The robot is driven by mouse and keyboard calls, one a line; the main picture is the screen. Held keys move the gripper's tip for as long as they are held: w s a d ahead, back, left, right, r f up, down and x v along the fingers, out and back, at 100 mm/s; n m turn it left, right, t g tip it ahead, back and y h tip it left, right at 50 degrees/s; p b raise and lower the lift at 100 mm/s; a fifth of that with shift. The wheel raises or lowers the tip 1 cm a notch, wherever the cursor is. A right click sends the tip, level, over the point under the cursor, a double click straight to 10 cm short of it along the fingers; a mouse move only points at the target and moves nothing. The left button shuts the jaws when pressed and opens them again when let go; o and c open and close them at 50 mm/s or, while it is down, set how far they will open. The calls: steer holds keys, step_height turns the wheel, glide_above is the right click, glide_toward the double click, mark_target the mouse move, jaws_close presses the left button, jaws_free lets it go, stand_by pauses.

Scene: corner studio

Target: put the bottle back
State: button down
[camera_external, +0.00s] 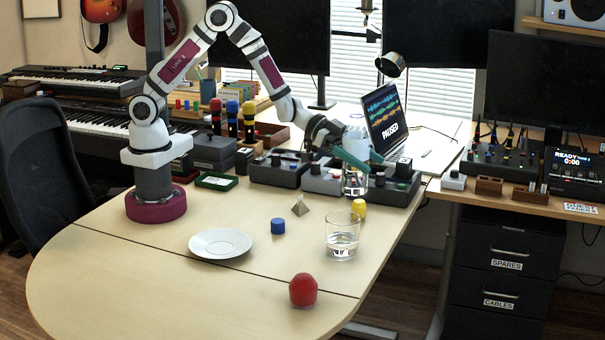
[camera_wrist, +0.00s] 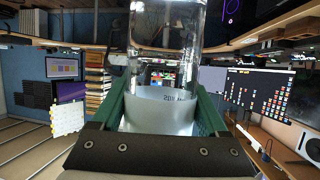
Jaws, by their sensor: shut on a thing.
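The clear bottle (camera_external: 354,183) is upright at the back right of the table, by the row of grey pedal boxes. My gripper (camera_external: 352,157) has its green fingers shut around the middle of it. In the wrist view the bottle (camera_wrist: 165,55) with its pale label band (camera_wrist: 160,110) sits between the two green fingers of my gripper (camera_wrist: 165,98). The fingers hide part of the bottle in the external view. I cannot tell whether its base touches the table.
Grey pedal boxes (camera_external: 322,180) stand close beside the bottle, with a laptop (camera_external: 385,118) behind. Nearer are a glass of water (camera_external: 342,243), a yellow piece (camera_external: 359,209), a small pyramid (camera_external: 300,206), a blue piece (camera_external: 278,226), a white plate (camera_external: 220,243) and a red object (camera_external: 303,290).

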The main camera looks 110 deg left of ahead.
mark_target(364, 138)
steer(key=r, duration=0.3)
steer(key=d+r, duration=0.1)
steer(key=r, duration=0.1)
steer(key=shift+r, duration=0.15)
steer(key=shift+s+d, duration=0.1)
steer(key=shift+d, duration=0.25)
steer(key=s+d+m+g+h, duration=0.2)
steer(key=s+d+m+h, duration=0.15)
steer(key=d, duration=0.75)
steer(key=s+d+m+g+h, duration=0.1)
steer(key=s+d+m+h, duration=0.3)
steer(key=d, duration=0.7)
steer(key=s+d+m+g+h, duration=0.3)
steer(key=s+d+m+g, duration=0.15)
steer(key=s+d, duration=0.95)
steer(key=shift+g, duration=0.45)
steer(key=w+a+f, duration=0.2)
steer(key=w+f, duration=0.1)
steer(key=f, duration=0.2)
steer(key=w+a+f, duration=0.2)
steer(key=w+f, duration=0.1)
steer(key=f, duration=0.2)
steer(key=w+a+f, duration=0.3)
steer(key=f, duration=0.3)
steer(key=shift+a, duration=0.1)
steer(key=shift+f, duration=0.15)
